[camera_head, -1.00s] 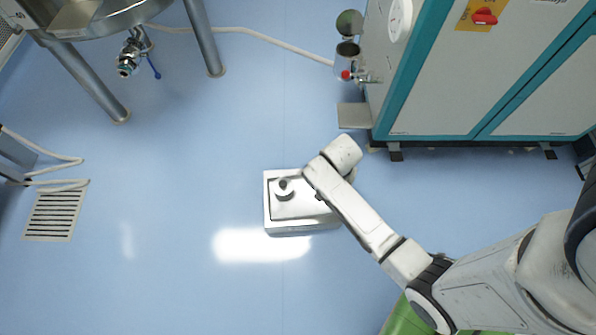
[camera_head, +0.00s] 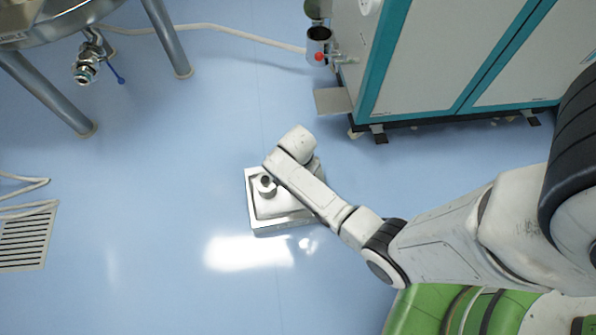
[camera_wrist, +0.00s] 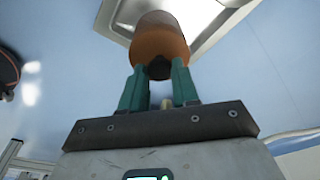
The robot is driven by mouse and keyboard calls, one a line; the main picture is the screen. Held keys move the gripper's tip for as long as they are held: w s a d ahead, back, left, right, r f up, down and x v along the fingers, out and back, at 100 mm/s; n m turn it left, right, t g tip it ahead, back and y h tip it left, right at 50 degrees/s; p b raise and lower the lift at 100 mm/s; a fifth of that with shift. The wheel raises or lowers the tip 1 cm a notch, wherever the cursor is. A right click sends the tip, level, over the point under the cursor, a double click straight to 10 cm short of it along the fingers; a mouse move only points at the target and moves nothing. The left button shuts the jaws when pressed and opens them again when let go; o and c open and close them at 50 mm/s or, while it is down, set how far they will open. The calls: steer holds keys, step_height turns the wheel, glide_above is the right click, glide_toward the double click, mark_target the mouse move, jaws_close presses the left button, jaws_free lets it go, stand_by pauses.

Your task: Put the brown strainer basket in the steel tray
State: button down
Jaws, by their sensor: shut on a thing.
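The brown strainer basket (camera_wrist: 160,42) is in my gripper (camera_wrist: 159,67) in the wrist view. Its two green fingers are shut on it, one on each side, and the basket has a dark spot at its near end. The steel tray (camera_wrist: 207,38) lies beyond the basket, partly hidden by it. In the head view the tray (camera_head: 284,229) is on the floor, with my arm over its right part. A small grey cup-like piece (camera_head: 266,186) shows at its left part. My gripper and the brown basket cannot be made out there. I cannot tell whether the basket touches the tray.
A teal and grey cabinet (camera_head: 450,60) stands at upper right, with a small plate (camera_head: 332,101) low at its side. Steel legs (camera_head: 168,38) and a white hose (camera_head: 215,29) are at upper left. A floor grate (camera_head: 24,240) is at far left. The blue floor around the tray is largely clear.

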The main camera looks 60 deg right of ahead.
steer(key=shift+w+a+f+b, duration=0.1)
steer(key=shift+w+f+b, duration=0.3)
steer(key=shift+w+f, duration=0.35)
steer(key=shift+w+f+b, duration=0.1)
steer(key=shift+f+b, duration=0.8)
steer(key=shift+f, duration=0.85)
steer(key=shift+f, duration=0.2)
steer(key=c, duration=0.8)
jaws_free()
steer(key=shift+r, duration=0.1)
